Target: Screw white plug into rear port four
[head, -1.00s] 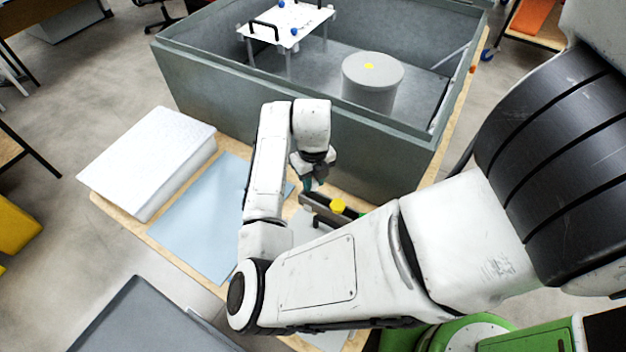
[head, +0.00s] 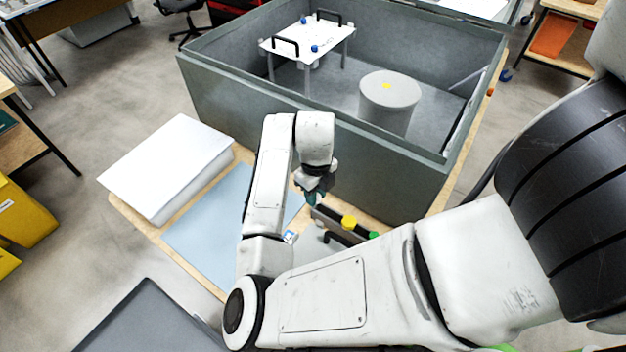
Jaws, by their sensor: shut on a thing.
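My gripper (head: 312,198), with teal fingers, points down beside the near wall of the large grey box. It is shut, but what it holds is too small and too covered to make out. Just right of it and slightly lower is a dark-edged unit (head: 328,218) with a black handle, a yellow plug (head: 349,222) and a green plug (head: 374,235). My arm hides much of this unit. No white plug can be told apart, and the numbered rear ports cannot be made out.
The grey box (head: 300,140) holds a grey cylinder (head: 390,100) with a yellow top piece and a white plate (head: 290,46) with black handles and blue knobs. A white block (head: 165,165) and a pale blue mat (head: 215,215) lie left. A small white-and-blue item (head: 290,236) sits by my arm.

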